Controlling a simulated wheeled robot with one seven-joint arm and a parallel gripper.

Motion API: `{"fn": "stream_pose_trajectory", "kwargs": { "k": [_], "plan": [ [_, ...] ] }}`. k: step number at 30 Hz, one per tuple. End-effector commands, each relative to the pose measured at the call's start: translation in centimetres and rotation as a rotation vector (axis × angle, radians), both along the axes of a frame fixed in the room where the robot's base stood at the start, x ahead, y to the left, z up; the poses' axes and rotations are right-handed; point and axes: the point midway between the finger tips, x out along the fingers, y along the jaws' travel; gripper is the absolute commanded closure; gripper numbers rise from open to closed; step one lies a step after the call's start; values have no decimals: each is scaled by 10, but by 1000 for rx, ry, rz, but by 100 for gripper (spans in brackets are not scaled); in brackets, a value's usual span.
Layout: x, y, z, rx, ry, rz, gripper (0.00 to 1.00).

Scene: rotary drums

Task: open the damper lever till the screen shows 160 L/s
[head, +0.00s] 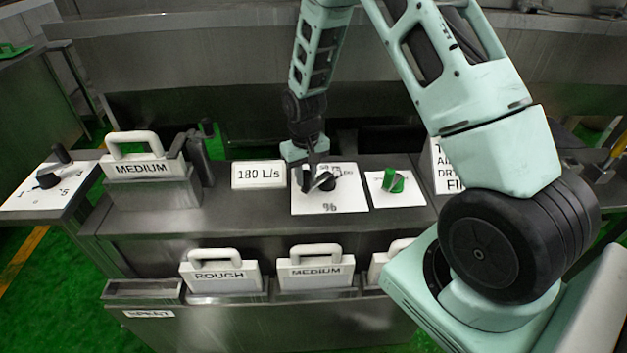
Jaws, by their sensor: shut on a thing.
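The damper lever (325,181) is a short dark handle on a white dial plate (327,203) marked with % and numbers, on the steel counter. My gripper (318,178) reaches down from above and is shut on the lever. The fingers hide part of the lever and part of the dial scale, so its exact setting cannot be read. The white screen (259,175) left of the dial shows 180 L/s.
A green knob (392,181) on a white plate sits just right of the dial. A MEDIUM block (143,168) with a handle stands at left. ROUGH (220,275) and MEDIUM (316,272) blocks stand in the front rack. A black-knobbed dial plate (45,188) is far left.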

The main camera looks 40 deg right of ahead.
Motion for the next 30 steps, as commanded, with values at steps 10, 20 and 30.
{"fn": "stream_pose_trajectory", "kwargs": {
  "k": [10,20,30],
  "plan": [
    [5,0,0,0,-2,-59,100],
    [5,0,0,0,-1,-57,54],
    [6,0,30,0,-7,-56,54]
  ]
}}
